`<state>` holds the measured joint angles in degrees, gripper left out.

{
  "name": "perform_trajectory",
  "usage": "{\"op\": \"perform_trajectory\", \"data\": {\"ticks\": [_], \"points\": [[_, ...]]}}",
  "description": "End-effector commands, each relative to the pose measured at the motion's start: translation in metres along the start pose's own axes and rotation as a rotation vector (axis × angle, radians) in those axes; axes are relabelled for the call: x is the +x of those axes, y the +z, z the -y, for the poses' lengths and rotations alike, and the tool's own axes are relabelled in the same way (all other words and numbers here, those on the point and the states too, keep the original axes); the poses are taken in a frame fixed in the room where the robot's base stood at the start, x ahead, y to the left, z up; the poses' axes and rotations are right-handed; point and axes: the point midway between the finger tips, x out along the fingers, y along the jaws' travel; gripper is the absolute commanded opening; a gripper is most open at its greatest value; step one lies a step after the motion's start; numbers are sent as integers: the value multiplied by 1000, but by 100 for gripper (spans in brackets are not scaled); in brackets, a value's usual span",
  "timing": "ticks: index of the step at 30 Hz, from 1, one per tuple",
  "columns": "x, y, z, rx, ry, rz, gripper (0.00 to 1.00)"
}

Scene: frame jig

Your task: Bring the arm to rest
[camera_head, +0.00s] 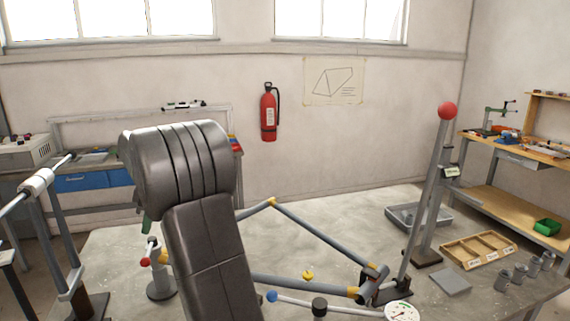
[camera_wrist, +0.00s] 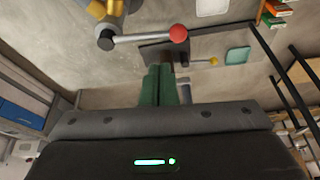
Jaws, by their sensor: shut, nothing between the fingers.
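My gripper (camera_wrist: 158,86) shows in the wrist view as two green fingers pressed together with nothing between them. It hangs over the grey work table (camera_head: 330,215). In the head view my own dark arm link covers most of it, and only a bit of green shows at the link's left side. A lever with a red ball (camera_wrist: 178,33) lies beyond the fingertips in the wrist view, apart from them as far as I can tell.
A grey tube frame (camera_head: 320,238) with yellow joints lies on the table. A post with a red ball (camera_head: 447,111) stands to the right. Near it are a wooden compartment tray (camera_head: 443,249), a grey bin (camera_head: 398,226) and several small metal cylinders (camera_head: 520,272). A workbench (camera_head: 518,149) stands far right.

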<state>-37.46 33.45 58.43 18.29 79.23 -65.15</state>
Motion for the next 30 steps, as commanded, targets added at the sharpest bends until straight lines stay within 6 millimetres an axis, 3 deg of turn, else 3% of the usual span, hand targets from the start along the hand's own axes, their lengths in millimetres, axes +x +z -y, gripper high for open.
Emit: {"op": "perform_trajectory", "data": {"ticks": [6, 13, 19, 30], "points": [[43, 0, 1, 0, -3, 1, 0], [73, 0, 0, 1, -2, 1, 0], [82, 0, 0, 0, 0, 0, 0], [79, 0, 0, 1, 1, -1, 0]]}}
